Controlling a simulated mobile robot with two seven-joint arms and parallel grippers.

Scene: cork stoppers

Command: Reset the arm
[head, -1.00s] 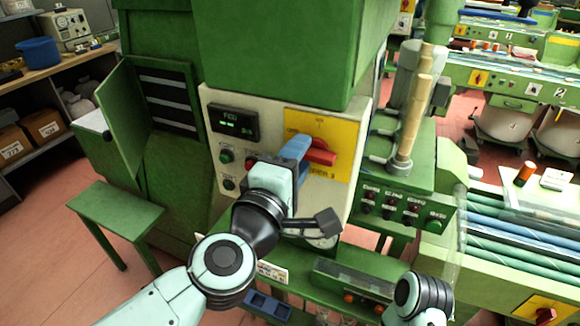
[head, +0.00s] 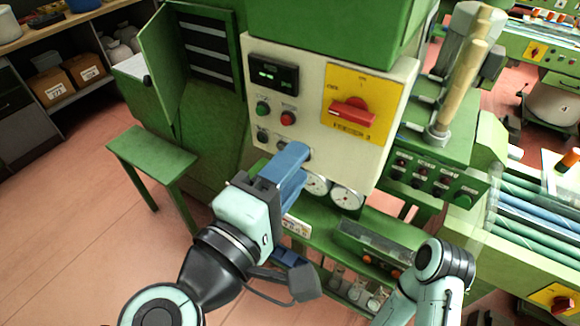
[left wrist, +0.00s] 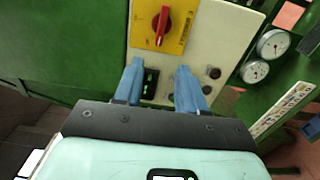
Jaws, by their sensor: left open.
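My left gripper (head: 296,160) is open and empty, with its two blue fingers below and left of the red rotary switch (head: 352,112). The switch sits on a yellow plate (head: 381,82) on the pale control panel. In the left wrist view the open fingers (left wrist: 160,78) show apart, with nothing between them but the panel behind. There the red switch (left wrist: 162,26) stands clear beyond the fingertips. My right arm shows at the lower right of the head view, but its gripper is not in view.
The pale panel (head: 318,130) also carries a dark display (head: 273,73), green and red buttons and round gauges (head: 346,197). A green stool (head: 152,152) stands at left on open floor. A green bench with a clear-covered tray lies below the panel.

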